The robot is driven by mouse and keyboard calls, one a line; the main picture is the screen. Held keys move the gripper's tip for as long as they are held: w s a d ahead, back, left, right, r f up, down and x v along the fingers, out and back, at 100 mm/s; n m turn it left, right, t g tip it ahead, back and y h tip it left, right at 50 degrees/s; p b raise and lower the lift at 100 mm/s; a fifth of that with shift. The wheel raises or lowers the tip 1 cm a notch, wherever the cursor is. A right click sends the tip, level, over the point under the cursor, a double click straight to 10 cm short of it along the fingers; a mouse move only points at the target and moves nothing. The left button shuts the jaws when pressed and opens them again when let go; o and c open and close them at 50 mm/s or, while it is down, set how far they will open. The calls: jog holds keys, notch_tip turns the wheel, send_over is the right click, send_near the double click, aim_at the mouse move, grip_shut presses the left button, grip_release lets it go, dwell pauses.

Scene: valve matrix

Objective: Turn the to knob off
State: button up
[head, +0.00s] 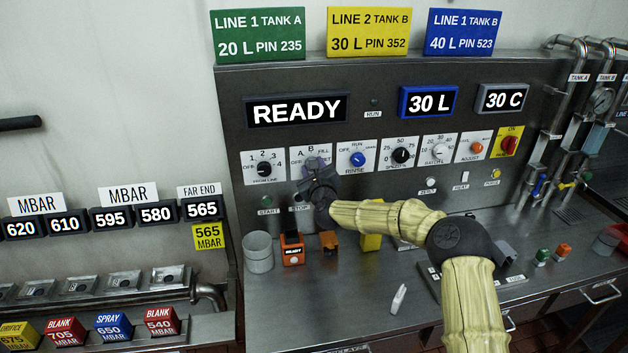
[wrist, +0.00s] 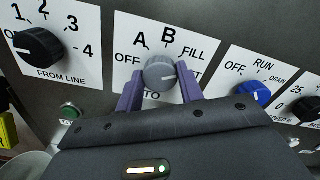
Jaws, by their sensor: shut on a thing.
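The TO knob (wrist: 160,72) is grey and round, on a white plate marked OFF, A, B and FILL, with one label at the right partly covered. My gripper (wrist: 159,86) is shut on this knob, with a purple finger on its left and right sides. A pale mark shows on the knob's lower right, but I cannot tell surely which label it points to. In the head view my gripper (head: 318,186) is in front of the same plate and hides most of the knob.
A black FROM LINE knob (wrist: 40,46) is close on the left and a blue RINSE knob (wrist: 257,92) close on the right. Below in the head view stand a grey cup (head: 258,253) and an orange block (head: 292,250). The display (head: 297,110) reads READY.

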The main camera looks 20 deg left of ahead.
jog(key=n+b, duration=0.4)
jog(key=n, duration=0.6)
jog(key=n+b, duration=0.5)
jog(key=n, duration=0.5)
jog(key=f+n+b, duration=0.1)
jog(key=n+b, duration=0.3)
jog(key=n, duration=0.6)
jog(key=shift+n, duration=0.4)
jog(key=o, duration=1)
jog(key=shift+r, duration=0.15)
jog(key=shift+r, duration=0.1)
jog(key=shift+s+d, duration=0.1)
jog(key=shift+s, duration=0.05)
